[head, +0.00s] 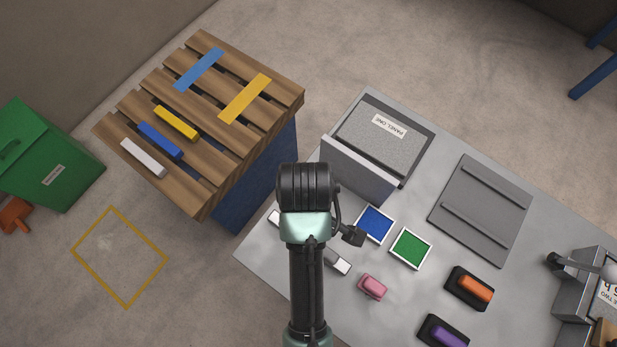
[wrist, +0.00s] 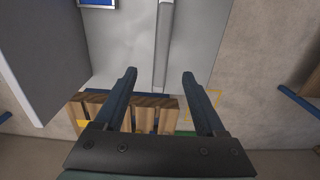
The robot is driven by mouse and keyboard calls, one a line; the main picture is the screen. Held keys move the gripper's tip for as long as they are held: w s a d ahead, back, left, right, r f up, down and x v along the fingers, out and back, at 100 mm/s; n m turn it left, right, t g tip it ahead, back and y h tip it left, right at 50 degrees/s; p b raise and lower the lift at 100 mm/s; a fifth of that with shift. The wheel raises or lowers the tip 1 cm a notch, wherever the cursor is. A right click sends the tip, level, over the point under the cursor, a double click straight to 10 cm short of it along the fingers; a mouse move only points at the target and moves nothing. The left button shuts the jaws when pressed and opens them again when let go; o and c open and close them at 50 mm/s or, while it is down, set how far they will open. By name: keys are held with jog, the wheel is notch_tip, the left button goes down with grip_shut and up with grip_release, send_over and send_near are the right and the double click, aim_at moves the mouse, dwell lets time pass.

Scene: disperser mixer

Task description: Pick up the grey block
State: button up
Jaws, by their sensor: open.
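A long pale grey bar (wrist: 163,45) lies on the grey table, between and beyond my fingertips in the wrist view. In the head view its ends seem to show on both sides of my arm, the lower right end (head: 338,262) most clearly; the middle is hidden. A separate light grey block (head: 143,158) lies on the wooden pallet at the left. I cannot tell from the pictures which one the task names. My gripper (wrist: 159,76) is open and empty above the table; my arm hides it in the head view.
A raised grey panel (head: 360,170) stands close by. Blue (head: 375,224) and green (head: 411,248) trays, a pink block (head: 372,286), and orange (head: 475,288) and purple (head: 448,333) blocks are on the table. The pallet (head: 205,205) holds blue and yellow pieces.

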jog(key=shift+f, duration=0.3)
jog(key=f, duration=0.4)
jog(key=s+f, duration=0.1)
jog(key=f, duration=0.2)
jog(key=shift+f, duration=0.1)
jog(key=f, duration=0.4)
jog(key=shift+w+d+f, duration=0.1)
jog(key=shift+d+f, duration=0.1)
jog(key=shift+f, duration=0.2)
grip_shut()
jog(key=shift+r, duration=0.1)
dwell(0.6)
